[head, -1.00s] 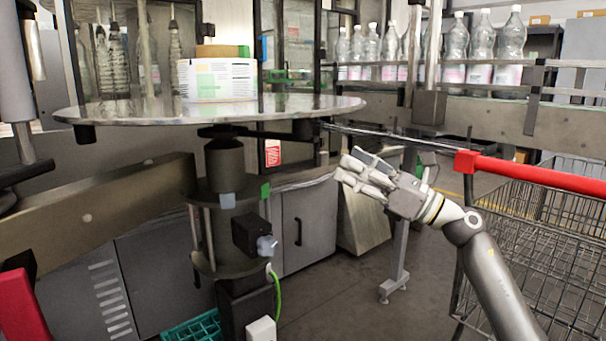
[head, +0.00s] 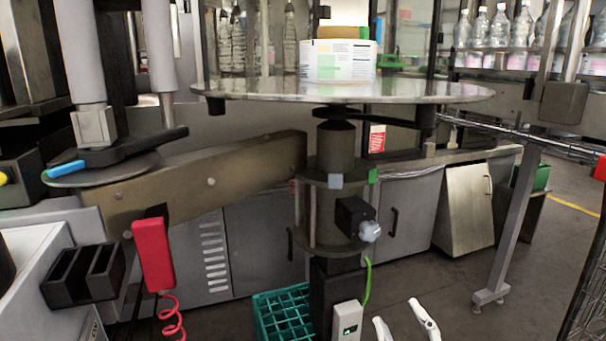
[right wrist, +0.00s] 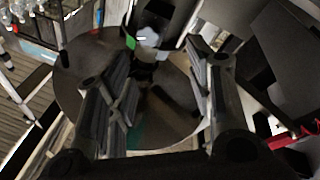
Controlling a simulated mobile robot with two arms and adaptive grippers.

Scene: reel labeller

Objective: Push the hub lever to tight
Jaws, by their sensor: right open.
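A black lever with a blue tip (head: 66,168) lies on a round dark disc under a grey post at the left in the head view. It looks like the hub lever, but I see no tight mark. The large round plate (head: 420,92) carries a label roll (head: 340,62) right of it. My right gripper (head: 403,325) is open and empty at the bottom edge, low and far to the right of the blue-tipped lever. In the right wrist view, its two spread fingers (right wrist: 162,100) show with nothing between them. My left gripper is not in view.
A brown beam (head: 215,180) runs between the disc and the central column. A pale knob (head: 369,231) juts from that column. A red handset (head: 152,255) with a coiled cord hangs at the left. A green crate (head: 285,315) stands on the floor.

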